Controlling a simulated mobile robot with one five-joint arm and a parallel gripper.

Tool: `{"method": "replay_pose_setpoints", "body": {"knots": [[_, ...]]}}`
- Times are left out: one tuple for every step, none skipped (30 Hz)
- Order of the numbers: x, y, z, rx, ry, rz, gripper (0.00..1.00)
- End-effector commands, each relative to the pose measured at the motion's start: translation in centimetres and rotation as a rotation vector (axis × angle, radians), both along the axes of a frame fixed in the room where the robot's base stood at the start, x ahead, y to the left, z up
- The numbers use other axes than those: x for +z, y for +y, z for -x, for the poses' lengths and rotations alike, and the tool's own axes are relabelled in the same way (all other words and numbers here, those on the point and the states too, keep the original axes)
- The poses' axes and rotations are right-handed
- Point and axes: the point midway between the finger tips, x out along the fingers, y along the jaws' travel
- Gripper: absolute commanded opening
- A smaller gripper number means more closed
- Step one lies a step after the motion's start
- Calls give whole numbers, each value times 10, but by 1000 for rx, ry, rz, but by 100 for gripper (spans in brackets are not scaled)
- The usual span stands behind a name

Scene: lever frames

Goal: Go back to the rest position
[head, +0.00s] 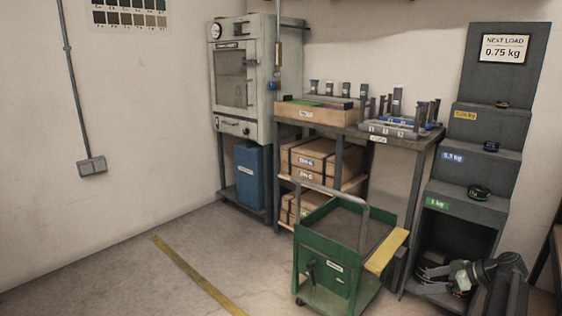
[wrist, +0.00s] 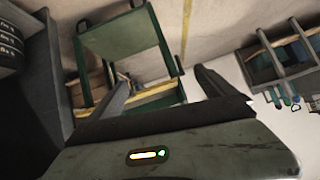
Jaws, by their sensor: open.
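My gripper (head: 426,279) is at the lower right of the head view, low in front of the dark stepped stand (head: 470,235), with its fingers pointing left. It is beside the green cart (head: 322,262), to the right of the cart's yellow ledge. In the wrist view the two fingers of my gripper (wrist: 163,90) are spread apart with nothing between them. The green cart (wrist: 118,47) shows beyond the fingers, upper left.
The stand bears small dark weights, one on the 1 kg step (head: 479,192). A workbench (head: 408,141) with trays and upright parts is behind the cart. A grey oven cabinet (head: 232,75) stands at its left. Open floor (head: 120,270) lies at the left.

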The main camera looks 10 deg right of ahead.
Motion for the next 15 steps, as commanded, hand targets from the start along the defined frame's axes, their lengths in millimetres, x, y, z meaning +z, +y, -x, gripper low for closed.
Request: {"method": "replay_pose_setpoints", "body": {"knots": [[2,17,-5,4,35,-5,95],[2,27,-8,3,60,-9,95],[1,40,-12,3,95,-12,95],[1,51,-15,0,123,-15,95],[0,63,-18,-1,153,-16,95],[-1,79,-22,-4,194,-16,95],[-1,92,-25,-8,228,-16,95],[-2,107,-28,-13,263,-14,95],[-2,127,-31,-21,315,-10,95],[-2,144,-33,-28,357,-3,95],[-2,163,-34,-37,403,5,95],[-1,191,-35,-53,466,22,95],[-1,213,-34,-69,518,39,95],[0,236,-33,-88,568,61,95],[2,265,-29,-121,632,93,95]]}}
